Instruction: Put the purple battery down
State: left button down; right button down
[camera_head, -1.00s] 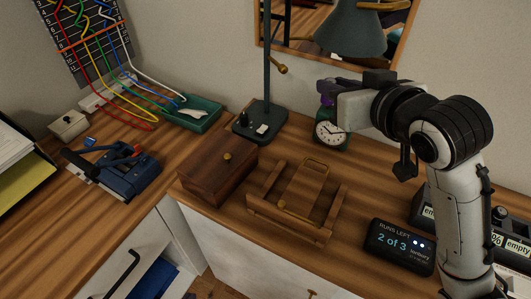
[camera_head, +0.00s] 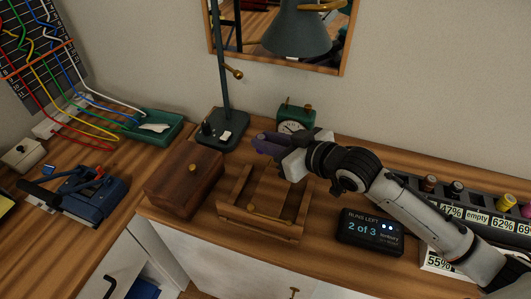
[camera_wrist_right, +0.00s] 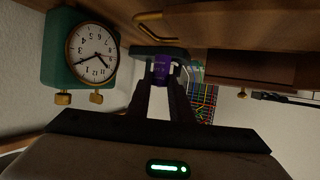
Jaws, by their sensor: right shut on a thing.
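The purple battery (camera_wrist_right: 161,72) is held between the fingertips of my right gripper (camera_wrist_right: 160,85), as the right wrist view shows. In the head view my right gripper (camera_head: 272,146) is over the back of the wooden tray-like stand (camera_head: 262,228), in front of the green clock. The gripper is shut on the battery, which is largely hidden by the fingers in the head view. I cannot tell whether the battery touches anything below. My left gripper is not in view.
The green clock (camera_head: 292,122) stands just behind my right gripper. A wooden box (camera_head: 183,178) and a green lamp base (camera_head: 221,134) are to the left. A dark display (camera_head: 371,232) and a battery rack (camera_head: 471,207) with several labelled slots lie to the right.

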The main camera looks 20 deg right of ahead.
jog(key=shift+f, duration=1.8)
jog(key=shift+f, duration=0.1)
jog(key=shift+f, duration=0.15)
jog(key=c, duration=1.6)
grip_release()
